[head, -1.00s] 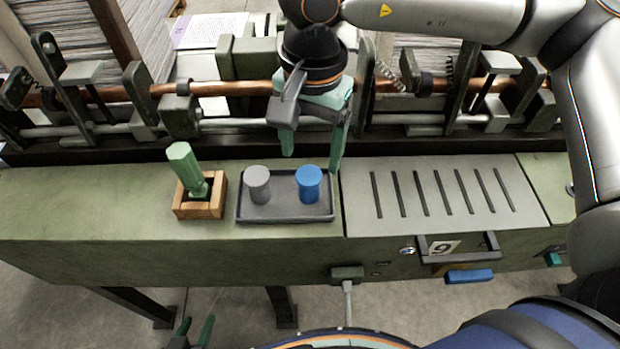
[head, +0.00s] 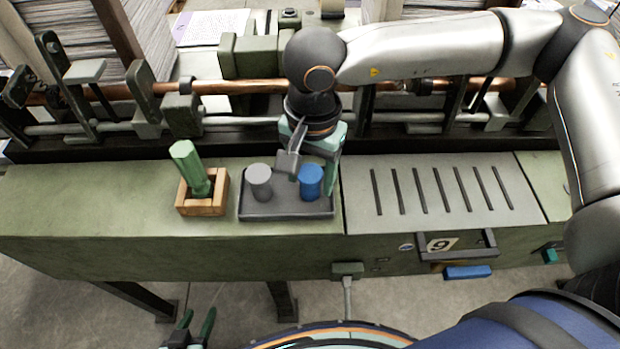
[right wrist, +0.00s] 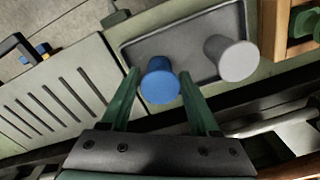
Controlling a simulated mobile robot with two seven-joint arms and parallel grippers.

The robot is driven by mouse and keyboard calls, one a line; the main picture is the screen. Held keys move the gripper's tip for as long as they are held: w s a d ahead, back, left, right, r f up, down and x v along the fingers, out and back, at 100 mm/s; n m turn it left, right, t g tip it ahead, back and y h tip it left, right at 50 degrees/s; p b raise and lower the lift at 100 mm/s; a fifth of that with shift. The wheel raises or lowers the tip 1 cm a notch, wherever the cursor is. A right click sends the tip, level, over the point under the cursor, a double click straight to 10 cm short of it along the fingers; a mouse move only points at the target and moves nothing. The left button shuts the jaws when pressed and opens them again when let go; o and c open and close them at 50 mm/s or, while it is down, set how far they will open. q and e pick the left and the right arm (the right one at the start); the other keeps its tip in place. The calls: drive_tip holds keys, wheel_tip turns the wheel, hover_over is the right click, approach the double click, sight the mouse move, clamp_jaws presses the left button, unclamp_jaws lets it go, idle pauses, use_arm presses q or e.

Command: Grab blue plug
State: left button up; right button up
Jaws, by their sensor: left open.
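The blue plug (head: 311,180) stands upright in the right part of a dark grey tray (head: 285,211) on the green machine top. My right gripper (head: 312,186) reaches down over the tray, with its green fingers on either side of the blue plug. In the right wrist view the blue plug (right wrist: 160,82) sits between the two open fingertips (right wrist: 158,84), with a gap visible towards the right finger. I cannot tell whether the left finger in that view touches it. My left gripper (head: 193,330) is open and empty at the bottom edge of the head view.
A grey plug (head: 260,182) stands in the tray close to the left of the blue one. A wooden box (head: 203,208) with a green handle (head: 188,165) stands further left. A slotted grey panel (head: 440,195) is right of the tray. Rods and brackets run behind.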

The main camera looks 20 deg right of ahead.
clamp_jaws()
drive_tip(key=shift+r, duration=0.1)
idle(0.3)
